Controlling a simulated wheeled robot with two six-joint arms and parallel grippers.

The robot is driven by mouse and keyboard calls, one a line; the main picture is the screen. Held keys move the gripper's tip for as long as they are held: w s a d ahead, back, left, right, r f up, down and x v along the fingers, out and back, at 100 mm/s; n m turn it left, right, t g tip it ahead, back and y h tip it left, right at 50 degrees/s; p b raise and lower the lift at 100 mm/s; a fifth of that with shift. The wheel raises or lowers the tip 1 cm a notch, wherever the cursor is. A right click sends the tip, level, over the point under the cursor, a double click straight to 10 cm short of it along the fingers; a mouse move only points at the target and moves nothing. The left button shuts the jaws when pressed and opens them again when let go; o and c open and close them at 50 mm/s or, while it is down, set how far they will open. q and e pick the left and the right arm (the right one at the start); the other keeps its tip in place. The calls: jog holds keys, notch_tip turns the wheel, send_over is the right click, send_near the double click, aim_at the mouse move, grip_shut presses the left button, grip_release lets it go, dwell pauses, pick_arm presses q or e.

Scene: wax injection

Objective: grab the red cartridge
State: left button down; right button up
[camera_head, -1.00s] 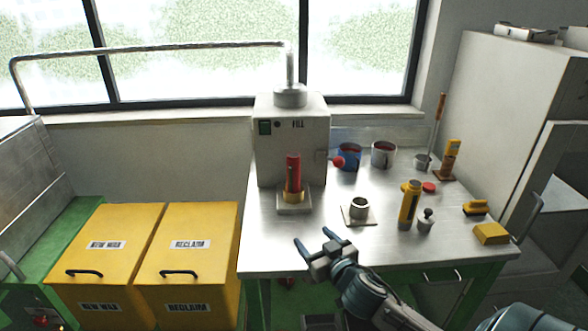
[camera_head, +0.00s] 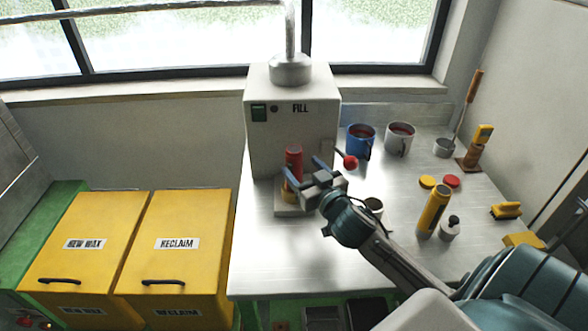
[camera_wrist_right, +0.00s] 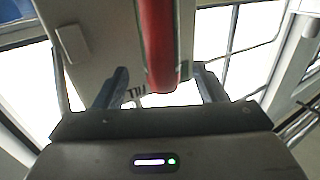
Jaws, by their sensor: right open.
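The red cartridge (camera_head: 293,158) stands upright on the small platform at the front of the FILL machine (camera_head: 292,120), with a yellowish holder around its lower end. My right gripper (camera_head: 304,169) is open just in front of the cartridge, its two fingers pointing towards it. In the right wrist view the cartridge (camera_wrist_right: 158,38) shows between the two spread fingers (camera_wrist_right: 160,87), with space visible on both sides. The gripper hides part of the cartridge's lower end in the head view. My left gripper is not in view.
A blue pot (camera_head: 360,140) and a grey pot (camera_head: 399,138) stand right of the machine. A yellow cylinder (camera_head: 434,211) and a small bottle (camera_head: 450,228) stand near my right arm. Yellow NEW WAX (camera_head: 85,225) and RECLAIM (camera_head: 180,222) bins are left of the table.

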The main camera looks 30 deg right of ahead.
aim_at(290, 156)
jog(key=shift+w+d, duration=0.1)
jog(key=shift+w, duration=0.7)
jog(key=w+p, duration=0.2)
jog(key=w, duration=0.2)
jog(key=shift+w, duration=0.2)
jog(key=shift+w+f+p, duration=0.15)
jog(key=shift+w+p, duration=0.15)
jog(key=shift+w, duration=0.05)
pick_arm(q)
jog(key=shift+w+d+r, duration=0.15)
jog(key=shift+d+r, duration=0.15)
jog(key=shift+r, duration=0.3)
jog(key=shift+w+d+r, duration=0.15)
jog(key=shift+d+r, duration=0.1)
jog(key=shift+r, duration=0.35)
pick_arm(e)
jog(key=shift+s, duration=0.15)
jog(key=shift+c, duration=0.3)
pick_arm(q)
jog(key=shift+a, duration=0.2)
pick_arm(e)
jog(key=c, duration=1.3)
